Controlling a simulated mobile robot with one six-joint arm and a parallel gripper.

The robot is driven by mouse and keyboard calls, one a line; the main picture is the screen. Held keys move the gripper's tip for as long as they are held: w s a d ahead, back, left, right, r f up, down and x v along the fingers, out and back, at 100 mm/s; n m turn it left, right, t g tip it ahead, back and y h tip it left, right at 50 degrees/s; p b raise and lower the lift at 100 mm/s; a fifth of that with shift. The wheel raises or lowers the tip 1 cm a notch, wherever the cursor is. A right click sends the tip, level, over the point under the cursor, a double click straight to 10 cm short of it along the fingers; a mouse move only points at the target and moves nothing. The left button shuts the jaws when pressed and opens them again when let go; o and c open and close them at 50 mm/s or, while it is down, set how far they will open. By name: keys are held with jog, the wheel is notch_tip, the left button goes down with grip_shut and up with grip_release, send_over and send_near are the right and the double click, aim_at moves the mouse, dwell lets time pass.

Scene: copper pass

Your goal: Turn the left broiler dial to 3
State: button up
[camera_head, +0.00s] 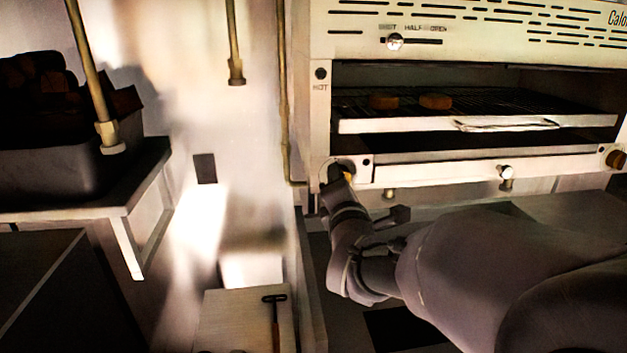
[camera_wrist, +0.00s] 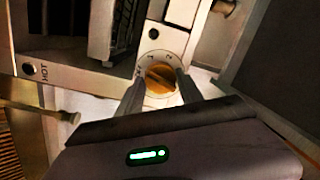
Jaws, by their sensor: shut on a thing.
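The left broiler dial (camera_wrist: 160,78) is an orange-brown knob on a pale round plate with numbers, seen in the wrist view. The numbers 1 and 2 show on the plate's upper part; the rest is hard to read. My gripper (camera_wrist: 163,88) has a finger on each side of the knob and is shut on it. In the head view, my gripper (camera_head: 340,178) reaches the broiler's lower left corner, where it hides most of the dial. The broiler (camera_head: 350,50) is a cream metal unit with slots along its top.
A rack inside the broiler holds two round brown items (camera_head: 435,101). A right dial (camera_head: 615,159) and a round-ended lever (camera_head: 506,172) sit on the lower front. A dark bin (camera_head: 60,165) stands on a shelf at left. Pipes (camera_head: 283,100) run beside the broiler.

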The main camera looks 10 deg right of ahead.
jog(key=shift+d+m+y+b, duration=0.1)
jog(key=shift+m+y+b, duration=0.7)
jog(key=shift+m, duration=3.15)
jog(key=shift+d+m+y+b, duration=0.15)
jog(key=shift+m+y+b, duration=0.6)
jog(key=shift+m, duration=3.25)
jog(key=shift+d+m+y+b, duration=0.1)
jog(key=shift+m+y+b, duration=0.7)
jog(key=shift+m, duration=3.15)
jog(key=shift+r+m+h+b, duration=0.1)
jog(key=shift+m+h+b, duration=0.2)
jog(key=shift+h, duration=0.05)
jog(key=o, duration=1.4)
jog(key=shift+s, duration=0.1)
